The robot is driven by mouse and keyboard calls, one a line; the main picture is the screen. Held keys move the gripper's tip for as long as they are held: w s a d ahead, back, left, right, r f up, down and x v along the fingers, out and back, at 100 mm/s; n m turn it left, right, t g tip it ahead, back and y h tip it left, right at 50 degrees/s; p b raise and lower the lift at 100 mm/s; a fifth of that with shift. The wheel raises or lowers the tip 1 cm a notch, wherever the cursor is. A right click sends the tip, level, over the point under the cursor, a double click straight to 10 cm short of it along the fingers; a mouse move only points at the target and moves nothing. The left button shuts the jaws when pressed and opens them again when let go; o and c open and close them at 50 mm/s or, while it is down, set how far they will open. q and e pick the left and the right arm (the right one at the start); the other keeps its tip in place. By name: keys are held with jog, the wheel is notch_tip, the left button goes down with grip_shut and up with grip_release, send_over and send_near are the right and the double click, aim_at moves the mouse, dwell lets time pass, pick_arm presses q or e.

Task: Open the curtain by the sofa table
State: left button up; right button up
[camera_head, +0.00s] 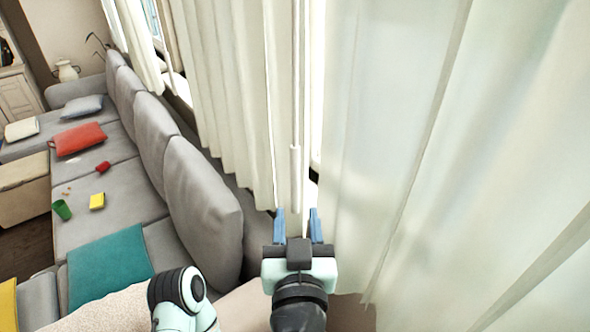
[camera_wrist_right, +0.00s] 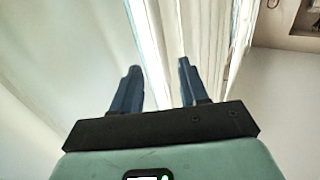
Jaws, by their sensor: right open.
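A cream curtain hangs in front of the window in the head view, with one panel (camera_head: 225,90) left of a bright gap and a wider panel (camera_head: 400,150) right of it. A thin light pole (camera_head: 295,170) hangs upright in the gap. My right gripper (camera_head: 297,213) is open, its two blue fingers pointing toward the bottom of the gap. Contact with the cloth cannot be told. No sofa table can be made out. My left gripper does not show.
A long grey sofa (camera_head: 135,190) runs along the window on the left. It carries a red pillow (camera_head: 78,139), a teal cloth (camera_head: 108,268), a green cup (camera_head: 62,210) and a yellow item (camera_head: 97,201). A beige ottoman (camera_head: 25,190) stands at the far left.

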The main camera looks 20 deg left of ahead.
aim_at(295, 184)
jog(key=p+x, duration=0.2)
jog(key=x, duration=1)
jog(key=shift+w+a+f, duration=0.1)
jog(key=shift+w+f, duration=0.05)
jog(key=shift+w, duration=0.05)
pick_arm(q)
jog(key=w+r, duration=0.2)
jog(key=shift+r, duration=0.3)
pick_arm(e)
grip_shut()
